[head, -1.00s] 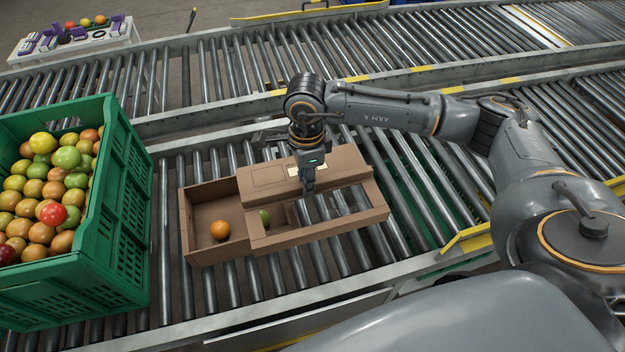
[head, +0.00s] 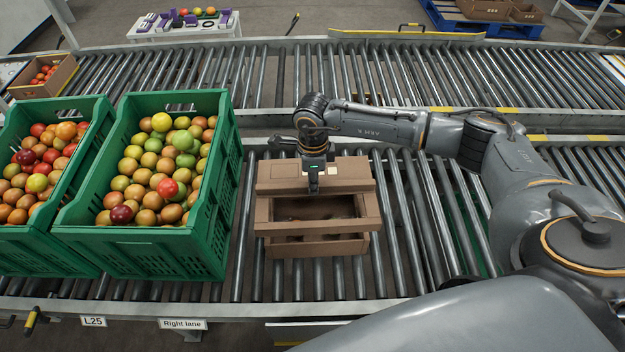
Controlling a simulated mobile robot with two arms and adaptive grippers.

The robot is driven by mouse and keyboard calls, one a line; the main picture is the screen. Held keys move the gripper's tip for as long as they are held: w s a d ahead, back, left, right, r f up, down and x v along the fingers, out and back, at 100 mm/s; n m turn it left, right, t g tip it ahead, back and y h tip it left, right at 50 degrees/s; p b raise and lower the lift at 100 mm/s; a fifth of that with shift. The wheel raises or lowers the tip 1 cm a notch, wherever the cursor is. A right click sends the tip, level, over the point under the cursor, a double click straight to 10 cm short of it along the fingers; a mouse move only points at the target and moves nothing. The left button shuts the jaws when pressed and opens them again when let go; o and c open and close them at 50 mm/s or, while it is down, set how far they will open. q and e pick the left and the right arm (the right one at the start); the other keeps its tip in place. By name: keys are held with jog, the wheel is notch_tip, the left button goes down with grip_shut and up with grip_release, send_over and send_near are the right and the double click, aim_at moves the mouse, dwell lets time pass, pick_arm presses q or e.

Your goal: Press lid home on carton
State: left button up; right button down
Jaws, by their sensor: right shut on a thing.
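The brown cardboard lid (head: 349,172), with a wide window cut in it, is over the open carton (head: 320,248). The carton's front wall shows below the lid's front bar, and its dark inside shows through the window. The lid lies across the carton and looks set a little toward the back. I cannot tell whether it touches the rims all round. Produce inside is mostly hidden in shadow. My left gripper is out of view.
The carton is on a roller conveyor (head: 420,240). A green crate (head: 213,225) of tomatoes stands close on the left, with another green crate (head: 40,250) beyond it. A second conveyor (head: 430,75) runs behind. Rollers right of the carton are clear.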

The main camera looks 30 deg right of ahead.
jog(key=shift+f+b, duration=1.8)
jog(key=shift+f, duration=0.9)
jog(key=shift+f+b, duration=0.4)
jog(key=shift+f, duration=0.05)
jog(key=shift+f, duration=0.15)
jog(key=shift+f+b, duration=0.35)
jog(key=shift+b, duration=0.1)
jog(key=shift+f+b, duration=0.45)
jog(key=shift+f, duration=0.05)
jog(key=shift+f, duration=0.15)
jog(key=shift+f+b, duration=0.45)
jog(key=shift+b, duration=0.05)
